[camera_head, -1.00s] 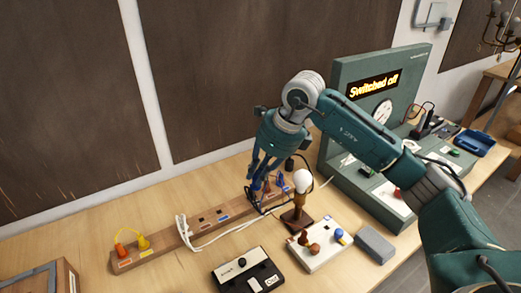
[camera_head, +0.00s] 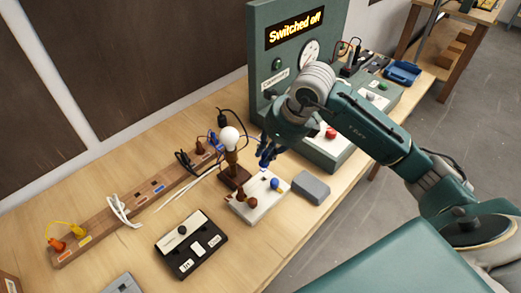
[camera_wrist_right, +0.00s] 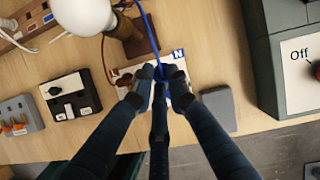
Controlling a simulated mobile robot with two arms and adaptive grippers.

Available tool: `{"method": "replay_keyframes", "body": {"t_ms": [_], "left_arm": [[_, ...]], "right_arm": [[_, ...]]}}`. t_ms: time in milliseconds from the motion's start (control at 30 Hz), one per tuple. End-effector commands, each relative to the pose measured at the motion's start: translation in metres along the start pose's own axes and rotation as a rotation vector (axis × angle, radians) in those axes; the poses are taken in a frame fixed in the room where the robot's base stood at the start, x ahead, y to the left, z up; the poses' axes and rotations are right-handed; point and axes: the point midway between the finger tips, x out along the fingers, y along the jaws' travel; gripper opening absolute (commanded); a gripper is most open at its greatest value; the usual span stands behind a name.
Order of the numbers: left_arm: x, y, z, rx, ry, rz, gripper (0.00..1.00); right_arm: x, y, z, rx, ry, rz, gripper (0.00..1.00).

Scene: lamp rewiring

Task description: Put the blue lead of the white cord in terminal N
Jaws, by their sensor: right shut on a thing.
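The white terminal block (camera_head: 243,213) stands on the table with brown knobs (camera_head: 245,194) and a blue knob (camera_head: 276,184). In the right wrist view the block (camera_wrist_right: 122,72) carries a blue label N (camera_wrist_right: 178,53). My right gripper (camera_head: 267,157) is above the block's back side; its fingertips (camera_wrist_right: 161,76) are shut on the blue lead (camera_wrist_right: 150,32), beside the N label. The fingers hide the lead's end, and I cannot tell whether it touches the terminal. The white cord (camera_head: 190,184) runs along the table near the wooden strip. My left gripper is out of view.
A lamp with a white bulb (camera_head: 230,137) stands close left of the gripper. A grey block (camera_head: 311,187) lies right of the terminal block. The wooden strip (camera_head: 88,232), a black box (camera_head: 190,250) and a green panel reading "Switched off" (camera_head: 268,68) stand around.

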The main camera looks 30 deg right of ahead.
Motion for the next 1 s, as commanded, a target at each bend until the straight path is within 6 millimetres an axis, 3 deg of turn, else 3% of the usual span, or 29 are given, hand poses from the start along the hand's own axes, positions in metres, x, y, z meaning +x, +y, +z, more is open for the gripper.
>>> {"method": "replay_keyframes", "body": {"t_ms": [167, 1000], "left_arm": [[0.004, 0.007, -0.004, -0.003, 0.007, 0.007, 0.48], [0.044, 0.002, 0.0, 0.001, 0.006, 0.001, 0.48]], "right_arm": [[0.005, 0.0, -0.002, 0.006, 0.0, -0.001, 0.0], [0.058, 0.002, -0.024, 0.004, 0.0, -0.002, 0.0]]}}
